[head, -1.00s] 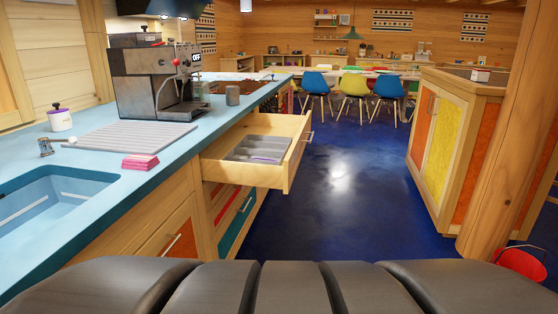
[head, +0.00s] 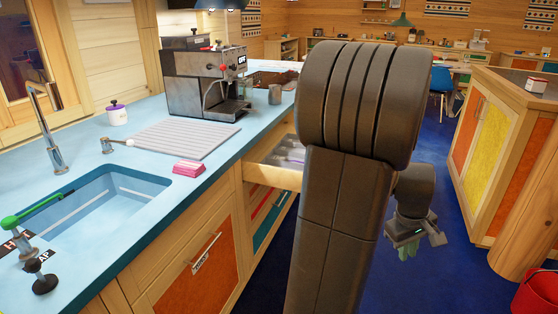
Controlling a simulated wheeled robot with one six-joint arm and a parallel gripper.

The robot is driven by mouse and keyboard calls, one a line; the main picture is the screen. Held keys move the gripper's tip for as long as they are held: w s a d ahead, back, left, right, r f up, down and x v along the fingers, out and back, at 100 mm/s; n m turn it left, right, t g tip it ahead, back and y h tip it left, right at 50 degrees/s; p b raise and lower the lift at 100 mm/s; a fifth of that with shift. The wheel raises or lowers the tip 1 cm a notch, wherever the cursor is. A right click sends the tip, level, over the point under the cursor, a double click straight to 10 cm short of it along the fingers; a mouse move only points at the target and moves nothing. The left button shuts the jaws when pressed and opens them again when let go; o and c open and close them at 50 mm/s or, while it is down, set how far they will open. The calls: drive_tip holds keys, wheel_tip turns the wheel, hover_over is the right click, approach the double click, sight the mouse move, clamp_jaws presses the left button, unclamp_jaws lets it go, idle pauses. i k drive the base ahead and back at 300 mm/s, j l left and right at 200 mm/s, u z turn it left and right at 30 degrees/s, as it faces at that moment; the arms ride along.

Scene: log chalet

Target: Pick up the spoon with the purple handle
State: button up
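I cannot make out a spoon with a purple handle. An open wooden drawer (head: 272,178) juts out under the blue counter. My arm hides much of it, and only a few small pale, lilac-tinted shapes show inside. My gripper (head: 407,252) hangs low over the blue floor, to the right of the drawer and apart from it.
The blue counter (head: 140,165) holds a coffee machine (head: 205,80), a grey mug (head: 275,94), a ribbed grey mat (head: 185,138), pink sponges (head: 188,167) and a purple-lidded pot (head: 117,115). A sink (head: 100,205) is at left. A cabinet (head: 505,150) and red bucket (head: 535,292) stand right.

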sight(284, 159)
drive_tip(key=i+l+u, duration=0.1)
drive_tip(key=u, duration=0.3)
drive_tip(key=i+l+u, duration=0.15)
drive_tip(key=u, duration=0.2)
drive_tip(key=i+l+u, duration=0.25)
drive_tip(key=u, duration=0.15)
drive_tip(key=i+l+u, duration=0.15)
drive_tip(key=u, duration=0.2)
drive_tip(key=i+l, duration=0.15)
drive_tip(key=l, duration=0.2)
drive_tip(key=i+l+u, duration=0.1)
drive_tip(key=l, duration=0.25)
drive_tip(key=i+l, duration=0.1)
drive_tip(key=l, duration=0.3)
drive_tip(key=i+l+u, duration=0.1)
drive_tip(key=l, duration=0.25)
drive_tip(key=i+l, duration=0.15)
drive_tip(key=l, duration=0.2)
